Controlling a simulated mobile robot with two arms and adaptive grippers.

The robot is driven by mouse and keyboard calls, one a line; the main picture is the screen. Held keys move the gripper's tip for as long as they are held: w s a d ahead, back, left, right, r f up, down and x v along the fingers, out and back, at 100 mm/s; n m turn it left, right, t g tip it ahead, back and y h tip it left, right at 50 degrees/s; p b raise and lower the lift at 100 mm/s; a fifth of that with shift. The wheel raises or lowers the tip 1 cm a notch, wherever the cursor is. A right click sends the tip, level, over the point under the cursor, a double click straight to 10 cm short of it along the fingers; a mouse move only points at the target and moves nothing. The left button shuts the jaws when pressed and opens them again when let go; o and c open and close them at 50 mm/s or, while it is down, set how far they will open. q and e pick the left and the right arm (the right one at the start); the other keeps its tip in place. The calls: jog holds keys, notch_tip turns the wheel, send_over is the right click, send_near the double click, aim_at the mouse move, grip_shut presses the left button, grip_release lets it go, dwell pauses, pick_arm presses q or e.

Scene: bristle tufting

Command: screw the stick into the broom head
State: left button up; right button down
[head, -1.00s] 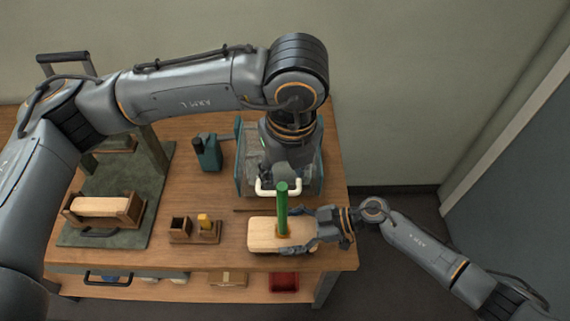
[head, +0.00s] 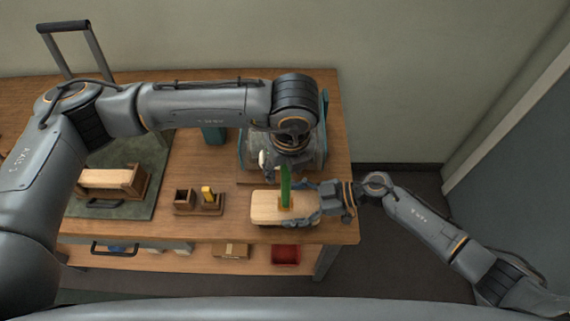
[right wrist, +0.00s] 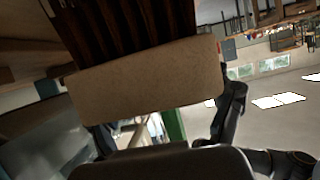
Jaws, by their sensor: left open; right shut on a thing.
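The broom head is a pale wooden block (head: 265,207) near the front right of the bench. The green stick (head: 285,188) stands upright from a small collar on its top. My right gripper (head: 312,206) is shut on the block's right end. In the right wrist view the block (right wrist: 150,82) crosses the middle, with dark brown bristles (right wrist: 130,30) above it and part of the green stick (right wrist: 175,124) below. My left gripper (head: 287,162) is open, pointing down by the stick's top. Its fingertips are mostly hidden, so I cannot tell whether they surround the stick.
A small two-part wooden holder (head: 198,200) with a yellow piece stands left of the broom head. A wooden block in a cradle (head: 108,184) sits on a green mat farther left. A grey-teal machine (head: 318,150) stands behind the stick. A red bin (head: 286,254) is on the lower shelf.

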pick_arm(q)
grip_shut()
jog(key=m, duration=0.5)
jog(key=shift+d+h, duration=0.1)
jog(key=shift+h, duration=0.3)
jog(key=m+g, duration=0.1)
jog(key=m, duration=0.8)
jog(key=m+g, duration=0.1)
jog(key=m, duration=0.8)
jog(key=s+m+h, duration=0.1)
jog(key=m, duration=0.8)
jog(key=shift+d+m+g, duration=0.2)
jog(key=shift+m+g, duration=0.1)
jog(key=shift+g, duration=0.1)
jog(key=m, duration=0.5)
jog(key=shift+a+f+m+y, duration=0.1)
jog(key=shift+m+y, duration=0.2)
jog(key=shift+m, duration=0.1)
jog(key=m, duration=0.3)
jog(key=m+y, duration=0.1)
jog(key=m, duration=0.2)
jog(key=shift+a+m, duration=0.2)
jog(key=shift+m, duration=0.1)
grip_release()
